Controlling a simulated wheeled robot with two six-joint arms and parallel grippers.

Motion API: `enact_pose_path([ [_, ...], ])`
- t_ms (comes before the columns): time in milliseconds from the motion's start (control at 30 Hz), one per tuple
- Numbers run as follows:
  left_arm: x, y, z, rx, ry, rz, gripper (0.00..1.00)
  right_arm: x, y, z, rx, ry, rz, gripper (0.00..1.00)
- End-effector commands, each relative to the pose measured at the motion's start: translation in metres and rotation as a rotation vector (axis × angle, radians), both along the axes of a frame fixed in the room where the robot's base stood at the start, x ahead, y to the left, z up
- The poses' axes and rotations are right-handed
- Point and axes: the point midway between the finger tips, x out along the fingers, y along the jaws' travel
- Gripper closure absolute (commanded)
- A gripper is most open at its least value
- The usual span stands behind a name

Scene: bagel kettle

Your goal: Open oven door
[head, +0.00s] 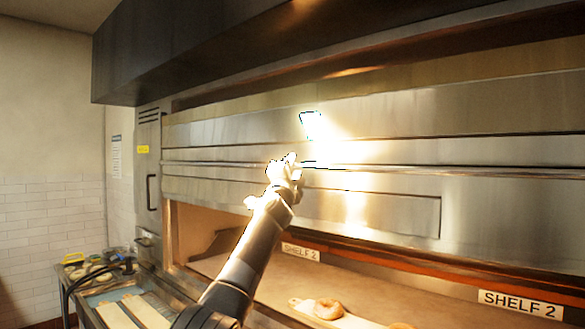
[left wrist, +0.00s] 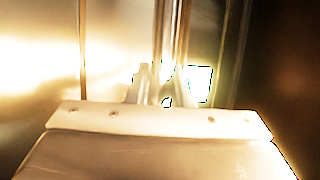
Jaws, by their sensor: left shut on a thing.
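The oven is a wide stainless steel unit. Its door (head: 380,213) is a steel panel across the middle of the head view, with a long horizontal handle bar (head: 400,171) along its top. The opening below shows a shelf inside. My left gripper (head: 290,160) is at the handle bar, left of the picture's middle. In the left wrist view, the two fingers (left wrist: 160,88) are closed around the handle bar (left wrist: 172,30), which runs upright in that picture. Glare hides some of the contact. My right gripper is not in view.
A dark hood (head: 230,45) overhangs the oven. Inside, a bagel (head: 328,308) lies on a light board, near "SHELF 2" labels (head: 520,304). A counter with trays (head: 130,310) stands at lower left. White tile wall (head: 50,220) is at far left.

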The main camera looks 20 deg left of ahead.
Motion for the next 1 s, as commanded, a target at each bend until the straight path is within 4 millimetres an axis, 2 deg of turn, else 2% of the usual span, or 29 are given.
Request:
enact_pose_path([
  [33,0.000,-0.001,-0.001,0.001,0.001,-0.002,0.78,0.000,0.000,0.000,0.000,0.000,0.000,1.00],
  [200,0.000,0.000,-0.002,0.001,0.002,-0.001,0.59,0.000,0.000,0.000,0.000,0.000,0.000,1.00],
  [567,-0.001,0.000,-0.003,0.000,0.000,0.002,0.59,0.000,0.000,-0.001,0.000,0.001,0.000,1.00],
  [1000,-0.020,-0.001,-0.014,-0.003,-0.003,0.004,0.59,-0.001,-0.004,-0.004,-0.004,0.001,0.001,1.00],
])
